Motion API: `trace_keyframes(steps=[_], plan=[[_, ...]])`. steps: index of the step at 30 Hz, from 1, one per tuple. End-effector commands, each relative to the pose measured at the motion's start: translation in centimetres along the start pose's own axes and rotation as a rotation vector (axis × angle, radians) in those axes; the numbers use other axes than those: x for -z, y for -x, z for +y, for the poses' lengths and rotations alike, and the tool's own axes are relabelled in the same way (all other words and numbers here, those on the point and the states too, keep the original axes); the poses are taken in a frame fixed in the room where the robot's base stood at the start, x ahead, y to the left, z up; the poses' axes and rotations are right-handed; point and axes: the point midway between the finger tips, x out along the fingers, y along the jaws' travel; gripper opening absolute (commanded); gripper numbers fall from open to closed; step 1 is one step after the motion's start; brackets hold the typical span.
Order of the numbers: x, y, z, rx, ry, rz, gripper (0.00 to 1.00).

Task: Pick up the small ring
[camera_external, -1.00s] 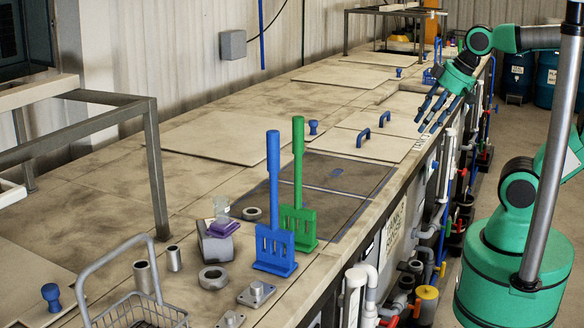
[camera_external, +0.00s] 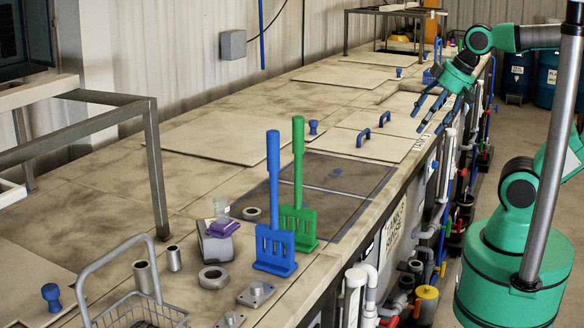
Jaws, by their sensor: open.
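The small ring (camera_external: 252,213) is a grey, flat ring lying on the worn bench top, left of the green paddle and behind the purple-topped block. A larger grey ring (camera_external: 213,277) lies nearer the camera, left of the blue paddle. My gripper (camera_external: 428,116) is open, with dark fingers pointing down and to the left. It is above the right edge of the bench, well behind and to the right of both rings. I see nothing between its fingers.
A blue paddle (camera_external: 274,245) and a green paddle (camera_external: 297,218) stand upright beside the small ring. The purple-topped block (camera_external: 216,245), metal cylinders (camera_external: 143,278) and a wire basket (camera_external: 140,312) are nearby.

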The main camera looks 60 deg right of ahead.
Motion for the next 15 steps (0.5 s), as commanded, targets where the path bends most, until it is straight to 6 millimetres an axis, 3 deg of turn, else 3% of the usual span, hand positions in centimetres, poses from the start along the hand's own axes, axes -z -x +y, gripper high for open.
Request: trace_keyframes(steps=[8,15], plan=[[3.3,0.0,-0.7,0.009,-0.006,-0.035,0.65],[8.9,-0.9,-2.1,0.020,-0.021,-0.092,0.65]])
